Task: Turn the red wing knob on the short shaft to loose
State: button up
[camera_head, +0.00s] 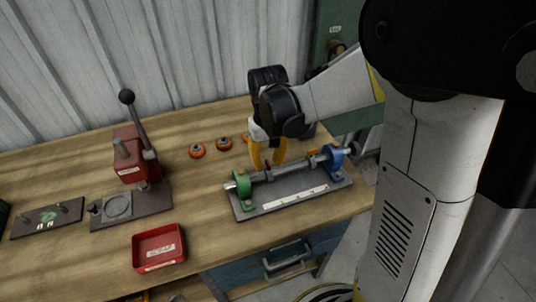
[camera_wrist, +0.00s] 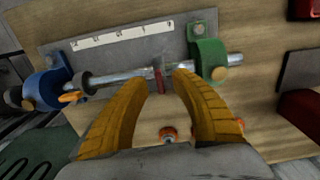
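A silver shaft (camera_head: 289,169) runs between a green bracket (camera_head: 241,188) and a blue bracket (camera_head: 335,157) on a grey plate. In the wrist view, the shaft (camera_wrist: 128,74) has a narrow red wing knob (camera_wrist: 159,76) on it, near the green bracket (camera_wrist: 209,58). A small red part of the knob (camera_head: 267,164) shows in the head view. My gripper (camera_head: 267,163) is over the shaft, yellow fingers pointing down. In the wrist view, my gripper (camera_wrist: 165,75) is open, with the knob in the gap between its fingertips. I cannot tell whether either finger touches it.
A grey collar and an orange knob (camera_wrist: 70,97) sit by the blue bracket. A red lever press (camera_head: 130,155) and a red scrap tray (camera_head: 159,247) stand left. The front bench has bare wood.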

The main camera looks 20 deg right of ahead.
aim_at(268, 162)
notch_tip(268, 162, up, 12)
dwell(0.4)
jog(key=shift+f, duration=0.1)
